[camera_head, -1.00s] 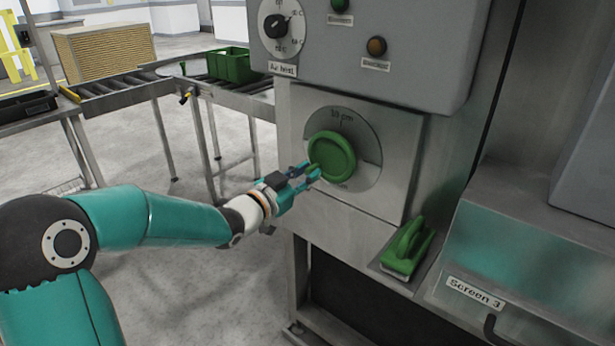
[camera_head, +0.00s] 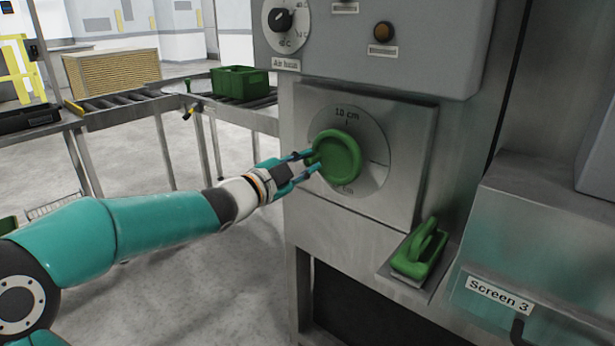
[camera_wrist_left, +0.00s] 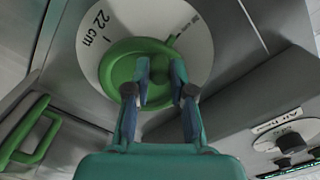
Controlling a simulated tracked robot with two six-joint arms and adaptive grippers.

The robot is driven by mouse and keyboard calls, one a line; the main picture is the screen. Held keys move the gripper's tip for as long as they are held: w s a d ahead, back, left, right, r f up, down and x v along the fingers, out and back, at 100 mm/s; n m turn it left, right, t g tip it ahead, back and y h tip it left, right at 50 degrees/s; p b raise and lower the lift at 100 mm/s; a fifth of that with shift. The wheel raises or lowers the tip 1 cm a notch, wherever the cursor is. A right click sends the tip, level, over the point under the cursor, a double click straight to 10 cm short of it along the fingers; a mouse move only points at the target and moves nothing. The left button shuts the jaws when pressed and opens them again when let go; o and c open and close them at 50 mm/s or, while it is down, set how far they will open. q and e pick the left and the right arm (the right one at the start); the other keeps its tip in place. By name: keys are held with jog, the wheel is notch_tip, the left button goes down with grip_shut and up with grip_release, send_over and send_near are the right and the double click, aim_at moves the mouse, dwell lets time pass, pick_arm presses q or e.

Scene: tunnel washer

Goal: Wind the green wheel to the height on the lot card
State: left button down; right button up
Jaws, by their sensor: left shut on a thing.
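The green wheel (camera_head: 337,158) is round and sits on a pale dial (camera_head: 376,150) on a steel panel. The dial reads "10 cm" at its top in the head view; in the left wrist view, "22 cm" shows on the dial (camera_wrist_left: 98,28). My left gripper (camera_head: 311,164) reaches in from the left and is shut on the wheel at its left side. In the left wrist view its fingers (camera_wrist_left: 160,80) lie over the wheel (camera_wrist_left: 118,62) and hide part of it. I see no lot card, and my right gripper is out of view.
A green handle (camera_head: 420,252) stands on a ledge below right of the dial, beside the "Screen 3" housing (camera_head: 500,297). A control box (camera_head: 400,45) with a knob juts out above. Behind my arm, a roller conveyor (camera_head: 130,98) carries a green crate (camera_head: 240,83).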

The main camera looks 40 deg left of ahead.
pick_arm(q)
jog(key=shift+r+m, duration=0.6)
jog(key=c, duration=1)
grip_release()
jog(key=shift+f, duration=0.1)
jog(key=shift+s, duration=0.1)
jog(key=shift+s+f, duration=0.1)
jog(key=shift+s, duration=0.1)
jog(key=s, duration=0.7)
jog(key=s+a, duration=0.1)
jog(key=s, duration=0.3)
jog(key=shift+s, duration=0.2)
